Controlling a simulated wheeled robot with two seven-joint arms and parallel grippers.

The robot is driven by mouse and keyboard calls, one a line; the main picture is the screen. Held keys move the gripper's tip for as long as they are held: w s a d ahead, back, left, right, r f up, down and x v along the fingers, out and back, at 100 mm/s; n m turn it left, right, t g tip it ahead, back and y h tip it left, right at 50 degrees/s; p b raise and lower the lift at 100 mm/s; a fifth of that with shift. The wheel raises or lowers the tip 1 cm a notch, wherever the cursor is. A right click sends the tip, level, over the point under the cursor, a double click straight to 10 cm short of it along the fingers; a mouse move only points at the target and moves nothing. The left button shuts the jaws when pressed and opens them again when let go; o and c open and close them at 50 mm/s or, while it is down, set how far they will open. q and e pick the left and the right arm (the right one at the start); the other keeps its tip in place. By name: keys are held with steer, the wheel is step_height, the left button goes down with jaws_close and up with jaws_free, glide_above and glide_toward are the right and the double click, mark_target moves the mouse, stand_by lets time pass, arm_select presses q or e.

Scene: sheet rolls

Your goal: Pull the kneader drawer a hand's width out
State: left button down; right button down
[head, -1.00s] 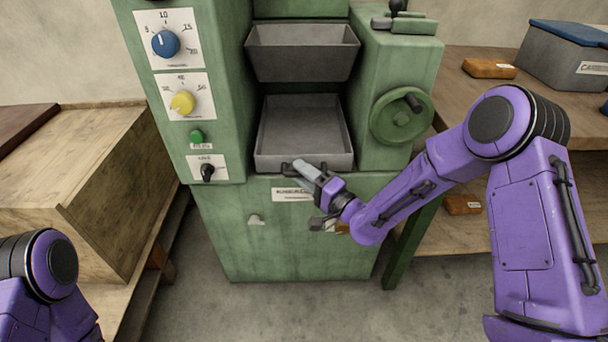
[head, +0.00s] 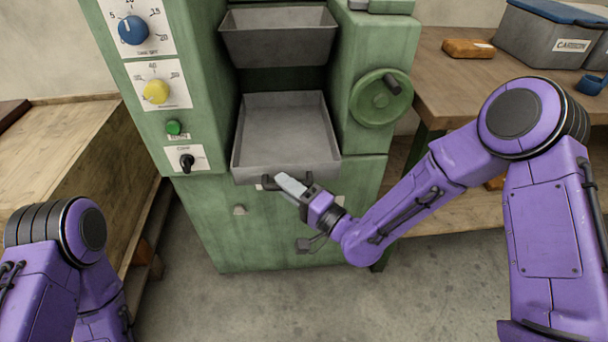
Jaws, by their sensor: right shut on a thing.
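The grey kneader drawer (head: 285,130), an open, empty metal tray, sits in the lower opening of the green machine (head: 225,220). Its front stands out past the panel below it. A dark handle (head: 267,182) is on the drawer's front. My right gripper (head: 283,184) is shut on this handle, coming from the lower right and hiding part of it. My left arm shows at the lower left, but its gripper is out of view.
A grey hopper (head: 278,40) hangs above the drawer. A green handwheel (head: 381,97) is to its right, and a blue knob (head: 133,30), yellow knob (head: 156,92) and black switch (head: 187,162) to its left. Wooden benches flank the machine. The floor (head: 300,305) in front is clear.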

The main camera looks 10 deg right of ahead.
steer(key=c, duration=1.1)
jaws_free()
steer(key=v, duration=1)
steer(key=shift+s, duration=0.25)
steer(key=shift+d, duration=0.1)
